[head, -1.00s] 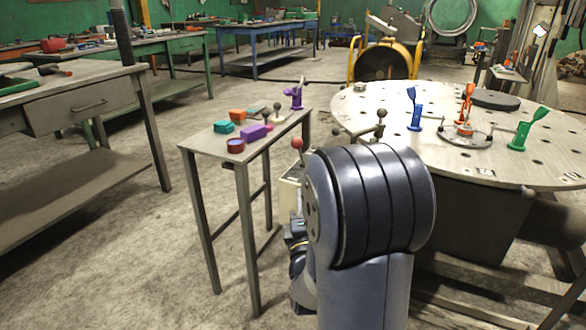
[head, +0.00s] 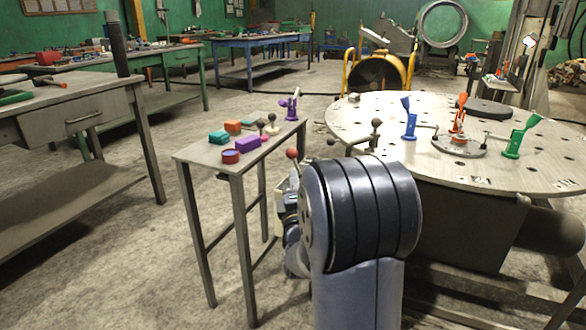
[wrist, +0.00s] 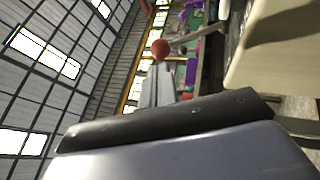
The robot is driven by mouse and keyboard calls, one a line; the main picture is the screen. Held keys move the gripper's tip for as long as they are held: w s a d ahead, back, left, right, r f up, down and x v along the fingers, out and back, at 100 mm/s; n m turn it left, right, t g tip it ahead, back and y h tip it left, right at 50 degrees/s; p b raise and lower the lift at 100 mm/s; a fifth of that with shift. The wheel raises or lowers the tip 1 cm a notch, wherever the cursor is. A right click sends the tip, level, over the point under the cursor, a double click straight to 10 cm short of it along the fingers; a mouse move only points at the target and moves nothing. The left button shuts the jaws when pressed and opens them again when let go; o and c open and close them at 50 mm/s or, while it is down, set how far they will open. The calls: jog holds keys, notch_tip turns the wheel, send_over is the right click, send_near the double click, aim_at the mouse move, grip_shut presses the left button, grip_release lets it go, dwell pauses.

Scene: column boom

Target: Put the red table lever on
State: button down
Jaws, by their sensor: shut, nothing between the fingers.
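A separate red ball knob (head: 292,153) shows just left of my arm, and a red ball on a rod also shows in the wrist view (wrist: 160,48). My gripper (wrist: 157,88) shows in the wrist view as two pale grey fingers close together, shut and empty, with the red ball beyond their tips. In the head view my arm hides the gripper.
A narrow side table (head: 200,155) at the left holds a purple lever (head: 289,108), several coloured blocks and small ball-topped levers. A pale box-like body (wrist: 280,50) is close at the right of the wrist view. Open floor lies left of the side table.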

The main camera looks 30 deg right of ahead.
aim_at(294, 153)
jog(key=shift+b+x, duration=0.35)
jog(key=shift+x, duration=2.1)
jog(key=shift+r, duration=0.1)
jog(key=shift+w+d+r+m+g+p, duration=0.15)
jog(key=shift+r+p, duration=0.2)
jog(key=shift+p, duration=0.3)
jog(key=shift+w+d+r+m+g+p, duration=0.15)
jog(key=shift+r+p, duration=0.15)
jog(key=shift+p, duration=0.3)
jog(key=w+d+r+m+g+y+p, duration=0.2)
jog(key=w+d+m+g+p, duration=0.1)
jog(key=w+d+g+p, duration=0.2)
jog(key=w+d+p, duration=0.2)
jog(key=d+p, duration=0.2)
jog(key=p, duration=0.1)
jog(key=shift+r+g+y, duration=0.3)
jog(key=shift+r+y, duration=0.1)
jog(key=shift+d, duration=0.15)
jog(key=shift+r, duration=0.1)
